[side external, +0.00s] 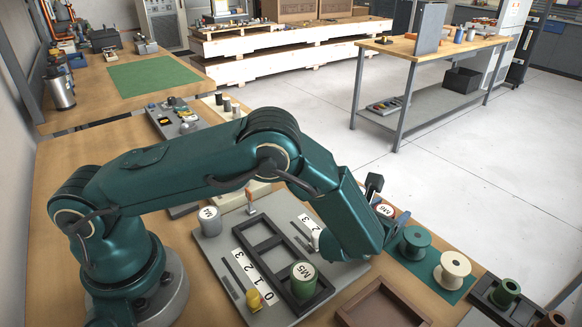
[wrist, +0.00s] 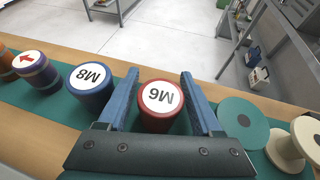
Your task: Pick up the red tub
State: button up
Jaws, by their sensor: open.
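The red tub (wrist: 160,118), with a white lid marked M6, stands upright on the green mat in the wrist view. My gripper (wrist: 158,84) is open, with one blue finger on each side of the tub. I cannot tell whether either finger touches it. In the side view the red tub (side external: 385,211) shows only partly behind my arm, and most of my gripper is hidden there.
A blue tub marked M8 (wrist: 90,86) stands close to the left finger. A green spool (side external: 415,243) and cream spool (side external: 453,270) stand on the other side. A grey fixture board (side external: 212,247) lies nearer my base.

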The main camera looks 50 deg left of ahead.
grip_shut()
